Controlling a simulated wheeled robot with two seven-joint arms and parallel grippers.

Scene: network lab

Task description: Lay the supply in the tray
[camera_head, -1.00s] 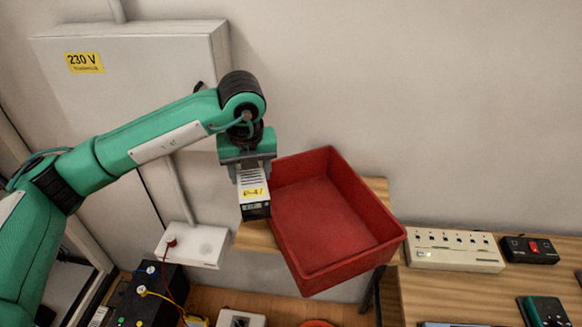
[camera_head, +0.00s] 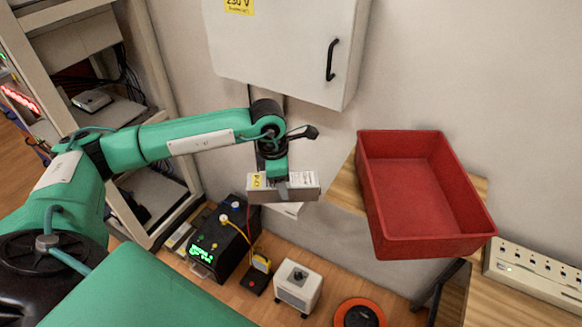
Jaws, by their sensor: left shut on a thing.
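The supply (camera_head: 300,188) is a small grey metal box with a yellow label and white print, in the middle of the head view. My left gripper (camera_head: 279,186) is shut on it and holds it in the air, roughly level, apart from the tray. The red tray (camera_head: 430,243) stands to the right on a wooden shelf and its visible floor is empty. The supply is left of the tray, with a gap between them. My right gripper is not in view.
A grey wall cabinet (camera_head: 285,45) with a black handle hangs above and behind my left gripper. A white socket strip (camera_head: 540,272) lies right of the tray. Below are a black device (camera_head: 222,238), a white box (camera_head: 298,288) and an orange reel (camera_head: 360,313). A rack (camera_head: 150,130) stands left.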

